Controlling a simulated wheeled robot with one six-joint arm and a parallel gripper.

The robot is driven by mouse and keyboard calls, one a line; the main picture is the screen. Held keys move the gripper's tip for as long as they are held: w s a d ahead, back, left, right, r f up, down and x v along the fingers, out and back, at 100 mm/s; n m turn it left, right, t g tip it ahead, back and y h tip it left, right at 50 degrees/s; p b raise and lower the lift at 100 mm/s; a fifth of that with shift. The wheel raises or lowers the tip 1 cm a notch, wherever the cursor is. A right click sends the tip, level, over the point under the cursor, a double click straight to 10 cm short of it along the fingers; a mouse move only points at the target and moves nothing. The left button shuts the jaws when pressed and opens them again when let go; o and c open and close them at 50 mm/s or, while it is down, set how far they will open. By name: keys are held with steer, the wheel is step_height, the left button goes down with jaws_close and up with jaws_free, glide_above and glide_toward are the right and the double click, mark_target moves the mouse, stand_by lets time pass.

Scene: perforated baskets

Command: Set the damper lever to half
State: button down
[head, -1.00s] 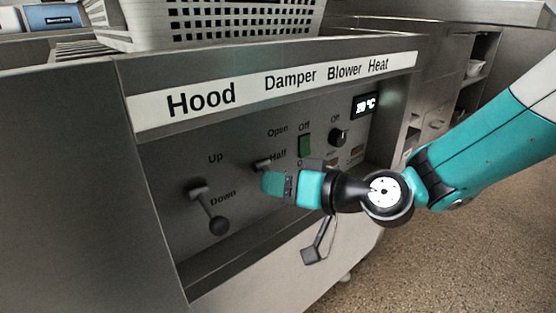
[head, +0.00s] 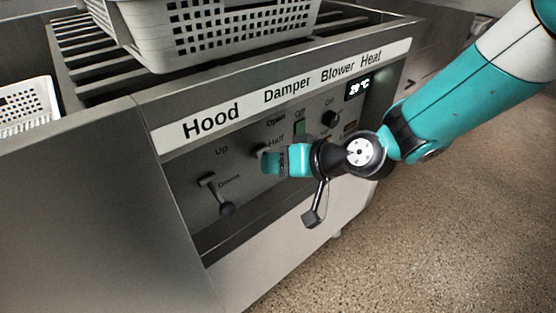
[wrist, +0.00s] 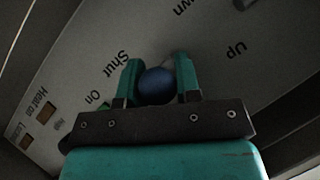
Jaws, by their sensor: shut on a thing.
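The damper lever's mount (head: 259,150) shows on the front panel, left of the "Half" label and under the word "Damper". My gripper (head: 274,162) covers the rest of the lever in the head view, just below that label. In the wrist view, the lever's round dark blue knob (wrist: 157,86) sits between the two teal fingers of my gripper (wrist: 158,80), which are shut on it. The "Shut" label lies beside the left finger there. My gripper hides the lever's exact angle.
A green switch (head: 300,128) and a blower knob (head: 331,118) are to the right. A perforated basket (head: 205,35) stands on the slatted top. Open floor lies to the right.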

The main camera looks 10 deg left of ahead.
steer(key=c, duration=0.9)
jaws_free()
steer(key=p+v, duration=0.3)
steer(key=v, duration=1.4)
steer(key=shift+d+r, duration=0.15)
steer(key=shift+d, duration=0.05)
